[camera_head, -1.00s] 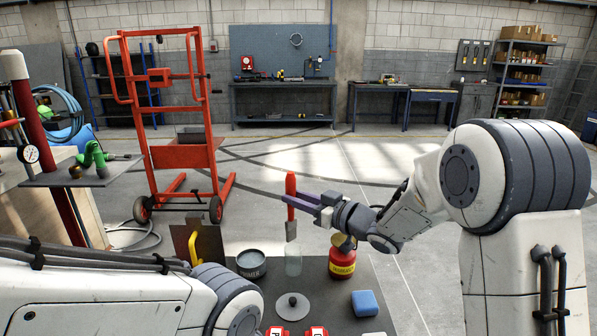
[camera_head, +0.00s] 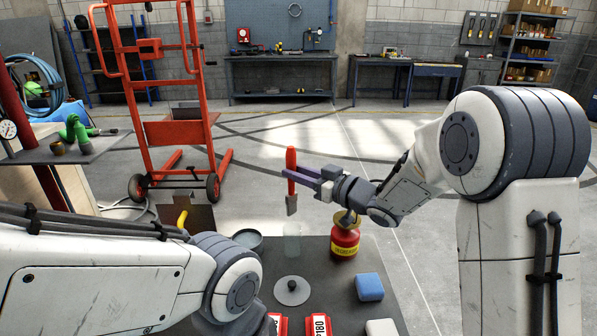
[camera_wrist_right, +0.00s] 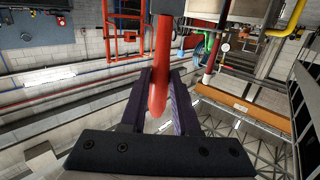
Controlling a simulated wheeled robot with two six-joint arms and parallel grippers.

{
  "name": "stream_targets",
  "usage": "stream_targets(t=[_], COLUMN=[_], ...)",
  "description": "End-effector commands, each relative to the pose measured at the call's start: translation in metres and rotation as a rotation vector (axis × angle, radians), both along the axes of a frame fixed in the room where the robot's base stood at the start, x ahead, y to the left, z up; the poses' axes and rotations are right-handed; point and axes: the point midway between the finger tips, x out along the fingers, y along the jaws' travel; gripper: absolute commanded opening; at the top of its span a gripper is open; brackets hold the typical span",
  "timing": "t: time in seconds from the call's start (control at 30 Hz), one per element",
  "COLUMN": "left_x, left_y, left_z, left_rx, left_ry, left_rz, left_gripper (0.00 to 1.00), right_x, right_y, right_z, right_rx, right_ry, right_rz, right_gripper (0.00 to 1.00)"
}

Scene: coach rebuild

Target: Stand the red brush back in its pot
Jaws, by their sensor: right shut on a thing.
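The red brush (camera_head: 291,164) hangs upright, its red handle up and its grey head down. My right gripper (camera_head: 290,175) is shut on the handle. The right wrist view also shows the red handle (camera_wrist_right: 160,65) between the two purple fingers (camera_wrist_right: 160,95).
A red can with a yellow label (camera_head: 344,241) stands right of the jar, and a grey tin (camera_head: 248,240) stands left. A grey disc with a knob (camera_head: 291,290) lies in front. A blue block (camera_head: 369,287) and red-and-white items (camera_head: 318,325) are nearer. An orange hand truck (camera_head: 200,100) stands behind.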

Motion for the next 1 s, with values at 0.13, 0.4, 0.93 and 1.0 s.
stream_targets(t=[0.13,0.4,0.93,1.0], left_x=[0.0,0.0,0.0,0.0], left_y=[0.0,0.0,0.0,0.0], left_z=[-0.015,-0.033,-0.064,-0.068], left_rx=[0.0,0.0,0.0,0.0], left_ry=[0.0,0.0,0.0,0.0], left_rz=[0.0,0.0,0.0,0.0], left_gripper=[0.55,0.55,0.55,0.55], right_x=[0.0,0.0,0.0,0.0], right_y=[0.001,0.001,0.0,0.0], right_z=[-0.016,-0.037,-0.08,-0.085], right_rx=[0.0,-0.001,0.0,0.0], right_ry=[0.0,0.001,0.0,0.0], right_rz=[0.001,0.001,0.001,0.001], right_gripper=[0.0,0.0,0.0,0.0])
